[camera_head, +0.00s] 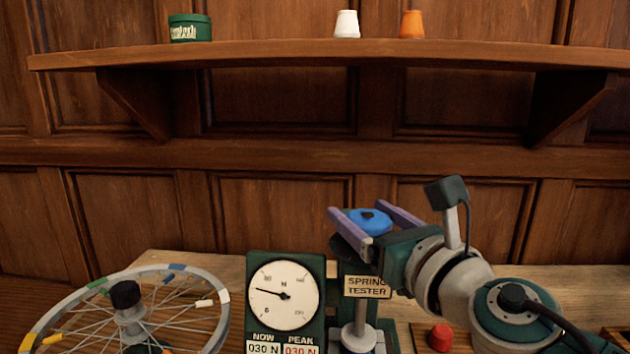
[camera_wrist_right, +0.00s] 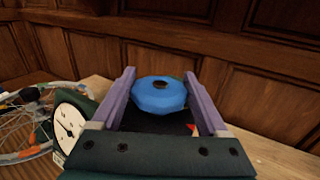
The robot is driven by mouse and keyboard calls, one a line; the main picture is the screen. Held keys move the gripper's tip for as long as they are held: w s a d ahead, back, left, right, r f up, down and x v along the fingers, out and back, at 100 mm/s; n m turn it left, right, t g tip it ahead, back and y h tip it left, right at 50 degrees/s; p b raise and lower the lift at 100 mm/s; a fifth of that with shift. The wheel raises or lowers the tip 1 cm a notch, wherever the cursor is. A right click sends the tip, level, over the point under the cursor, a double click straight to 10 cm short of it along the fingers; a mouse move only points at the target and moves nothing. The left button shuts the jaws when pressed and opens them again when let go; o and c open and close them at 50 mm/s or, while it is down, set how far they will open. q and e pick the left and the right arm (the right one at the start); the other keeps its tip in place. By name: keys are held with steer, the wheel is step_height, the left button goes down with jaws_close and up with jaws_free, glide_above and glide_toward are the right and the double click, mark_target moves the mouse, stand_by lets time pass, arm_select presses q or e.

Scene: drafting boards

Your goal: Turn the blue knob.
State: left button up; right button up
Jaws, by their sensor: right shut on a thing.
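The blue knob (camera_head: 370,221) sits at the top of the spring tester (camera_head: 335,270), with a dark hole in its middle. It also shows in the right wrist view (camera_wrist_right: 159,97), between the purple fingers. My right gripper (camera_head: 372,217) reaches in from the right and is shut on the knob, one finger on each side. The gripper also shows in the right wrist view (camera_wrist_right: 162,90). The tester's dial (camera_head: 284,295) has its needle pointing left; the labels under it read NOW 030 N and PEAK 030 N. My left gripper is not in view.
A spoked wheel (camera_head: 40,333) with coloured tags stands at the left. A red button-like piece (camera_head: 440,337) is on the bench right of the tester. A shelf (camera_head: 300,54) above holds a green tin (camera_head: 190,28), a white cup (camera_head: 347,24) and an orange cup (camera_head: 412,24).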

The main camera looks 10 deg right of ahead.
steer(key=shift+r+m+h+p, duration=0.2)
steer(key=shift+m+h+p, duration=0.5)
steer(key=shift+h, duration=0.5)
steer(key=shift+f+m+h, duration=0.1)
steer(key=shift+m+h, duration=0.3)
steer(key=shift+h, duration=0.3)
steer(key=shift+f+m+h, duration=0.1)
steer(key=shift+m+h, duration=0.4)
steer(key=shift+h, duration=0.2)
steer(key=m+h, duration=0.1)
steer(key=h, duration=0.1)
steer(key=m+h+b, duration=0.1)
steer(key=shift+f+h, duration=0.2)
steer(key=shift+h, duration=0.2)
arm_select(q)
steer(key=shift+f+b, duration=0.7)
steer(key=shift+b, duration=0.65)
arm_select(e)
steer(key=shift+d+m+g+h, duration=0.15)
steer(key=shift+m+g+h, duration=0.95)
steer(key=shift+m+h, duration=0.55)
steer(key=shift+r, duration=0.1)
steer(key=o, duration=1.2)
steer(key=shift+o, duration=0.2)
